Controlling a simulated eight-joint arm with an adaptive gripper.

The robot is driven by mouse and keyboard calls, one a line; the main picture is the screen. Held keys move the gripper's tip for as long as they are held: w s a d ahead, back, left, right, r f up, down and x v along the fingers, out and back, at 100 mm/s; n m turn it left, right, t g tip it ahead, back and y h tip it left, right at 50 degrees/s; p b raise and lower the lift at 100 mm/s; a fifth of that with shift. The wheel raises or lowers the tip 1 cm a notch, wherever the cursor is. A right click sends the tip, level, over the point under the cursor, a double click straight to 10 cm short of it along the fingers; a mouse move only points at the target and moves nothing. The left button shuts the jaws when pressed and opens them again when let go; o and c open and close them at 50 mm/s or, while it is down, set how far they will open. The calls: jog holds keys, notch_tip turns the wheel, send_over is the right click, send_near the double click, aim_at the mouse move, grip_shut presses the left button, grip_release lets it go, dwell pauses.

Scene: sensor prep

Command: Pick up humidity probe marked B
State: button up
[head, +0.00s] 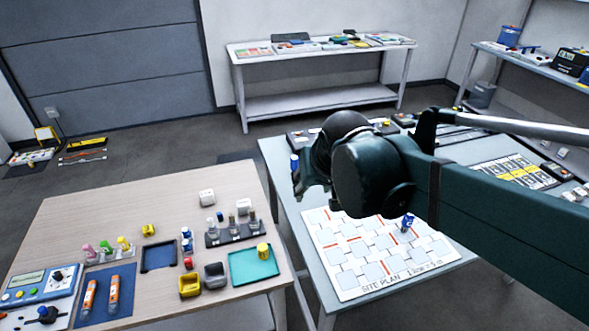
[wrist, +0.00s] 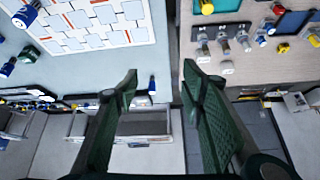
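No letter B is readable, so I cannot tell which item is humidity probe B. A small blue item (head: 295,162) stands near the back left edge of the blue-grey table (head: 272,150). In the wrist view this blue item (wrist: 152,85) shows between my fingertips in the picture, apart from them. A blue cylinder (head: 407,222) stands on the site plan (head: 350,262). A dark rack (head: 233,236) with several small probe-like pieces is on the wooden table; the rack's pieces (wrist: 224,46) also show in the wrist view. My gripper (wrist: 160,75) is open and empty; my arm partly hides it in the head view.
The wooden table (head: 150,205) holds a teal tray (head: 253,279), yellow and grey bins, white cubes and a blue control box (head: 40,285). A gap separates the two tables. A white bench (head: 320,85) stands at the back. My arm covers the blue-grey table's right part.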

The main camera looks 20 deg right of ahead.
jog(key=w+d+m+p, duration=0.1)
jog(key=w+d+p, duration=0.1)
jog(key=w, duration=0.8)
jog(key=m+g+h+p, duration=0.2)
jog(key=m+g+p, duration=0.1)
jog(key=m+p, duration=0.2)
send_over(294, 159)
jog(key=s+a, duration=0.1)
jog(key=s, duration=0.1)
notch_tip(294, 159, down, 17)
jog(key=shift+w+f, duration=0.35)
jog(key=shift+f, duration=0.05)
jog(key=shift+b+x, duration=0.3)
jog(key=shift+x, duration=1)
